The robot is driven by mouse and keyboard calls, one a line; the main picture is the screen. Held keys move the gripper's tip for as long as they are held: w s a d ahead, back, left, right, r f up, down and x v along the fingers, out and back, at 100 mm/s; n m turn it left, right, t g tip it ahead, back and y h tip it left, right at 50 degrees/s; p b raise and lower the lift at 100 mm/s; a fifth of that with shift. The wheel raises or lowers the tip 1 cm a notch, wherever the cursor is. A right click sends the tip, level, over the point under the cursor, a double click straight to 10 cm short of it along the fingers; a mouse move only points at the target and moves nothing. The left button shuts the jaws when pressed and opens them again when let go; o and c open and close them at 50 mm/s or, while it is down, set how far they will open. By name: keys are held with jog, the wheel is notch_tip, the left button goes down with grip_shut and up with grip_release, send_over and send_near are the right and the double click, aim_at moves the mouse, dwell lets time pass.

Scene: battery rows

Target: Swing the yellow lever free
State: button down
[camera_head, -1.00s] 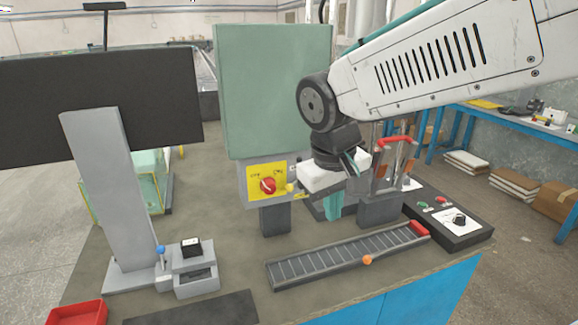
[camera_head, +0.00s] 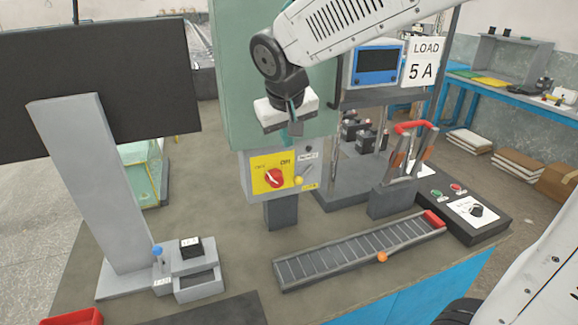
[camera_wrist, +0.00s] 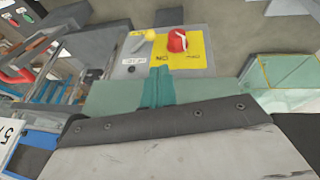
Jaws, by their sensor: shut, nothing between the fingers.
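The yellow lever (camera_head: 299,181) is a small yellow ball end on the grey front panel, just right of the red rotary switch (camera_head: 274,178). In the wrist view the yellow ball (camera_wrist: 150,35) shows with a short metal stem, beside the red switch (camera_wrist: 178,40) on its yellow plate. My gripper (camera_head: 295,128) is above the panel, in front of the green cabinet, apart from the lever. In the wrist view my teal fingers (camera_wrist: 158,88) are together and empty, pointing toward the panel.
The green cabinet (camera_head: 236,60) rises behind the panel. A rack with a red handle (camera_head: 414,127), a blue-screened meter (camera_head: 376,63) and a "LOAD 5 A" sign (camera_head: 423,62) stand to the right. A ribbed tray (camera_head: 340,255) lies in front. A dark monitor (camera_head: 90,90) stands left.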

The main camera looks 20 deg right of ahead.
aim_at(295, 178)
jog(key=x, duration=0.4)
jog(key=d+x, duration=0.1)
jog(key=x, duration=0.8)
jog(key=shift+s+d+f, duration=0.2)
jog(key=shift+s+f, duration=0.05)
jog(key=shift+f, duration=0.05)
